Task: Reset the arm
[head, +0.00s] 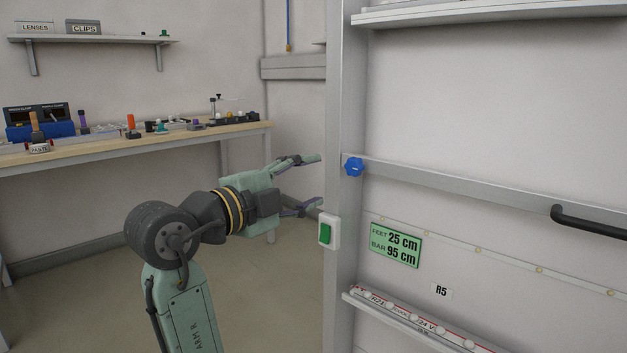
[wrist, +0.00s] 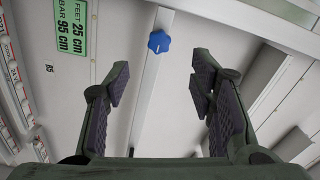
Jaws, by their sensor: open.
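My arm (head: 185,300) reaches up from the lower left in the head view and bends at a dark round joint toward the right. My gripper (head: 318,180) is open and empty, its two fingers pointing right toward the grey upright post. In the wrist view my gripper (wrist: 156,85) shows both fingers spread with nothing between the pads.
The grey post (head: 341,290) carries a green switch (head: 325,233) just below the fingertips. A green sign (head: 395,243), a black handle (head: 590,221) and a lower rail (head: 400,322) are to the right. A workbench (head: 150,141) with several items stands at the back left. Floor between is clear.

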